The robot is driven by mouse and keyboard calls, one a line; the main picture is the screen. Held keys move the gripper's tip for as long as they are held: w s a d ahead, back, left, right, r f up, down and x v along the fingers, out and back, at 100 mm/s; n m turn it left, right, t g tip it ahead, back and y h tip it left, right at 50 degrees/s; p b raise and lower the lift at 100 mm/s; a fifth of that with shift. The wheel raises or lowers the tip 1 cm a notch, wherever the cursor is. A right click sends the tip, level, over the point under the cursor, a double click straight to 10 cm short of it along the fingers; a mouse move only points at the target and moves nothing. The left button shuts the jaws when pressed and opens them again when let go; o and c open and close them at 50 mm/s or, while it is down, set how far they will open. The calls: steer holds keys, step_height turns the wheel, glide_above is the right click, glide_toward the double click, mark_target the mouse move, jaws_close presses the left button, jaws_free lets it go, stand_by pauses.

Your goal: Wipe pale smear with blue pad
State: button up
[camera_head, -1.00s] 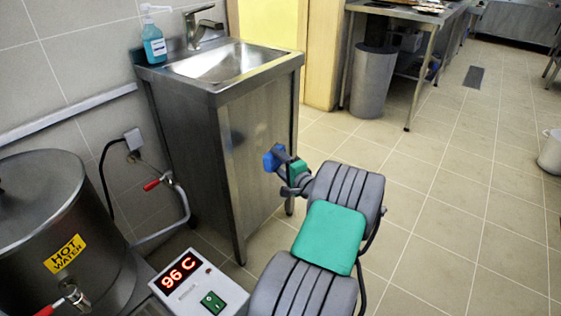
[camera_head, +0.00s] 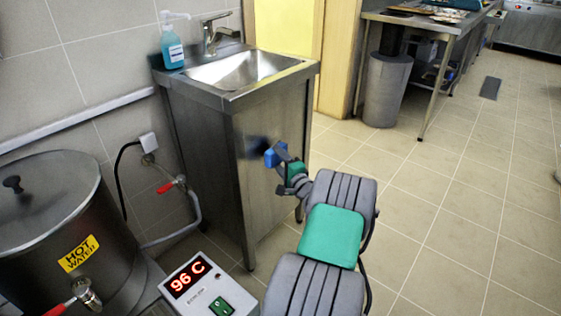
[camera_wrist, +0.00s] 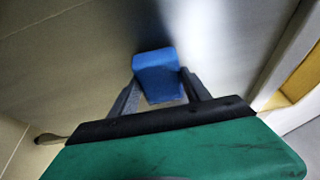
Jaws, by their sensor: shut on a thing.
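My gripper (camera_wrist: 160,92) is shut on the blue pad (camera_wrist: 157,73), which sits between its two fingers in the wrist view. In the head view the blue pad (camera_head: 275,156) is held out in front of the side panel of the steel sink cabinet (camera_head: 262,165). A dark patch, perhaps a shadow, shows on that panel beside the pad. I cannot tell whether the pad touches the panel. I cannot make out a pale smear in either view.
A hot water boiler (camera_head: 60,215) with red-handled taps and a control box (camera_head: 205,290) reading 96 C stand at the lower left. A soap bottle (camera_head: 172,48) stands on the sink corner. A grey bin (camera_head: 387,90) stands under a steel table.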

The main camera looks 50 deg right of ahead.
steer(key=shift+w+a, duration=0.1)
steer(key=shift+w, duration=0.85)
stand_by(0.4)
